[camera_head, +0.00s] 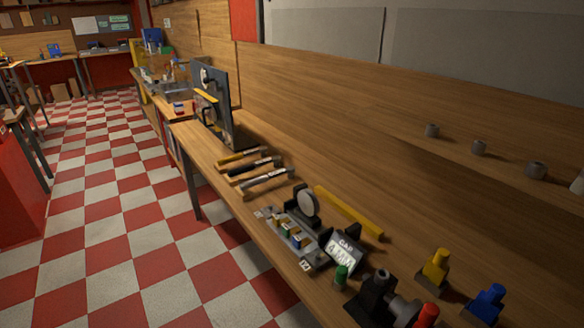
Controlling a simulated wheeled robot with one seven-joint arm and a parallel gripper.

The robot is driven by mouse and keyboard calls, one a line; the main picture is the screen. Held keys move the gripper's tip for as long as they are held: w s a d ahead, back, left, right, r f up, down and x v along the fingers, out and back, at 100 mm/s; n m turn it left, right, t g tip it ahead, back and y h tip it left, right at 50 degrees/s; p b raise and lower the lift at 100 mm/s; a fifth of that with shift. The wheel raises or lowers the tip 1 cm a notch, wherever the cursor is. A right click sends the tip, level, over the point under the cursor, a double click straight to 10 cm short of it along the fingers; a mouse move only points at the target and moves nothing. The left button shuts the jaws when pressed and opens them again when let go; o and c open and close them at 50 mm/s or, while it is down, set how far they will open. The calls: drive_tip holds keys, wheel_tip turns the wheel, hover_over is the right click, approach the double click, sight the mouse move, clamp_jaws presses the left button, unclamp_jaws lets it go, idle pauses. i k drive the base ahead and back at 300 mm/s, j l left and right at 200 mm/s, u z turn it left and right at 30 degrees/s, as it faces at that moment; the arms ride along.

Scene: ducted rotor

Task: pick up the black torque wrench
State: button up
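Three long tools lie side by side on small rests on the wooden workbench (219,168). The middle one, mostly dark with a pale label, looks like the black torque wrench (254,166). A yellow and dark tool (239,156) lies just behind it. A silver-grey tool with a dark end (267,179) lies just in front of it. The tools are small in the picture, so their finer details cannot be told. My gripper is not in view.
A dark upright panel (222,105) stands behind the tools. A yellow bar (348,212), a round-faced gauge (307,203), a tray of small parts (290,238) and a display reading "GAP" (343,254) crowd the bench nearer. The checkered floor (125,220) left of it is clear.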

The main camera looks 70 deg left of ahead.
sight(276, 159)
drive_tip(key=u, duration=2.45)
drive_tip(key=i+j+z, duration=0.1)
drive_tip(key=z, duration=0.4)
drive_tip(key=i+j+z, duration=0.3)
drive_tip(key=j, duration=0.3)
drive_tip(key=i+j+z, duration=0.3)
drive_tip(key=j, duration=0.35)
drive_tip(key=i+j, duration=0.15)
drive_tip(key=j, duration=0.25)
drive_tip(key=i+j, duration=0.15)
drive_tip(key=j, duration=0.25)
drive_tip(key=i+j+z, duration=0.1)
drive_tip(key=j, duration=0.3)
drive_tip(key=i+j, duration=0.2)
drive_tip(key=j, duration=0.2)
drive_tip(key=i+j, duration=0.1)
drive_tip(key=j, duration=0.3)
drive_tip(key=i+j, duration=0.15)
drive_tip(key=j, duration=0.25)
drive_tip(key=i+j+z, duration=0.1)
drive_tip(key=j, duration=0.35)
